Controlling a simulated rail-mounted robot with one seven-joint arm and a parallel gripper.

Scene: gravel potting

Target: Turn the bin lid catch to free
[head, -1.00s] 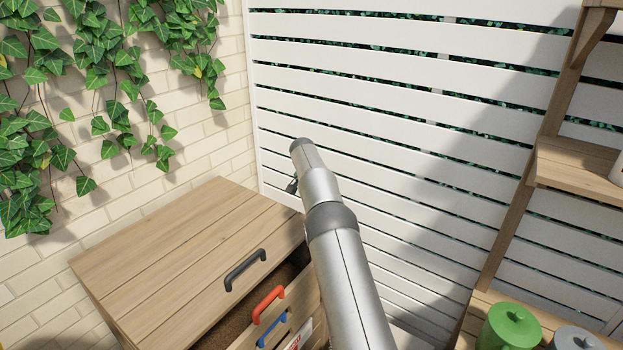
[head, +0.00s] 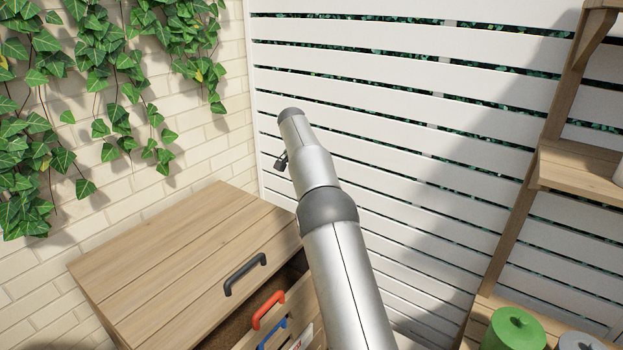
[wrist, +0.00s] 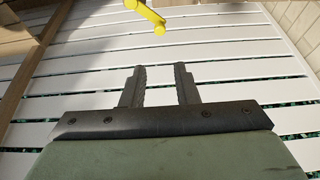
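The wooden bin (head: 170,265) stands at the lower left in the head view. A black handle (head: 245,274) is on its top. Below the top's front edge are a dark gap, a red handle (head: 268,310) and a blue handle (head: 272,334). I cannot tell which part is the catch. In the wrist view a yellow bar (wrist: 146,16) with a rounded end lies beyond my gripper (wrist: 160,78), apart from it. My gripper's two dark fingers are spread with nothing between them.
A white slatted fence (head: 400,110) stands behind, and a brick wall (head: 190,150) with ivy (head: 120,60) is at left. A wooden shelf (head: 580,165) is at right. A green lidded pot (head: 512,330) and a grey one (head: 580,342) stand lower right.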

